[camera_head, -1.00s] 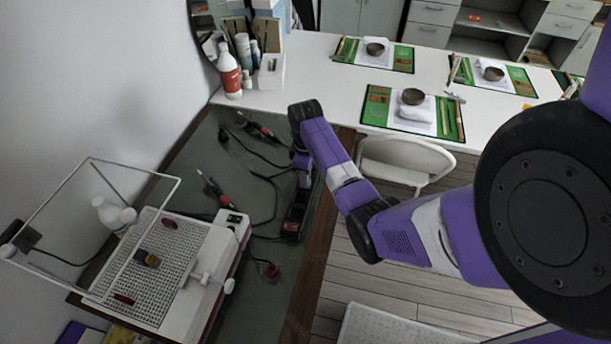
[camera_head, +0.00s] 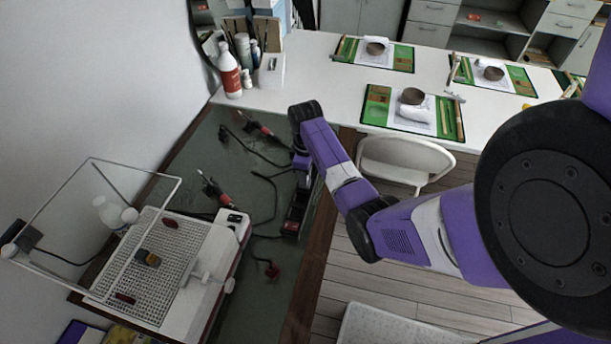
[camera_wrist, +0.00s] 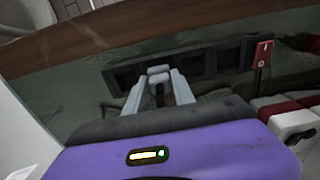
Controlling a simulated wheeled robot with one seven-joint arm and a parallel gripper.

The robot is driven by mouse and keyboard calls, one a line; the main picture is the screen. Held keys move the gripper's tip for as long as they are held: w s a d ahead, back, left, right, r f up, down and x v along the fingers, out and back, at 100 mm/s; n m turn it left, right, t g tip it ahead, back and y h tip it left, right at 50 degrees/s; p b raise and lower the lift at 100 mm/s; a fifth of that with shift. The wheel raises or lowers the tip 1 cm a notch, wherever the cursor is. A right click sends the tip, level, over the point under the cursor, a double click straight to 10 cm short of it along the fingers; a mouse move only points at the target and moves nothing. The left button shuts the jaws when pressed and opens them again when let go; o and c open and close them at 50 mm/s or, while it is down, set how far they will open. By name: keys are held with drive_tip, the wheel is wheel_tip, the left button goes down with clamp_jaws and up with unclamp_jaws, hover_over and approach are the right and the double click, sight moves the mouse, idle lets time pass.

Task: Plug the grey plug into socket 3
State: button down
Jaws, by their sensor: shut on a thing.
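In the wrist view my gripper (camera_wrist: 158,88) is shut on the grey plug (camera_wrist: 159,73), whose pale end shows between the fingertips. The plug is at the dark power strip (camera_wrist: 205,64), which has a row of square sockets and a red switch (camera_wrist: 262,54) at its right end. The plug overlaps the row, with sockets visible on both sides of it. I cannot tell whether it is seated or just above, and I can read no socket numbers. In the head view the strip (camera_head: 297,212) lies below my gripper, which hides its far end.
A red plug (camera_head: 272,270) lies on the green mat near the strip. Black cables and red-handled tools (camera_head: 213,188) lie to the left. A white station with a perforated plate (camera_head: 190,262) and wire frame stands further left. A white chair (camera_head: 405,155) is at the right.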

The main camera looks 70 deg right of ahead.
drive_tip(key=shift+f, duration=0.4)
drive_tip(key=c, duration=1)
unclamp_jaws()
drive_tip(key=shift+o, duration=0.2)
drive_tip(key=shift+r+b, duration=0.6)
drive_tip(key=shift+r, duration=3.3)
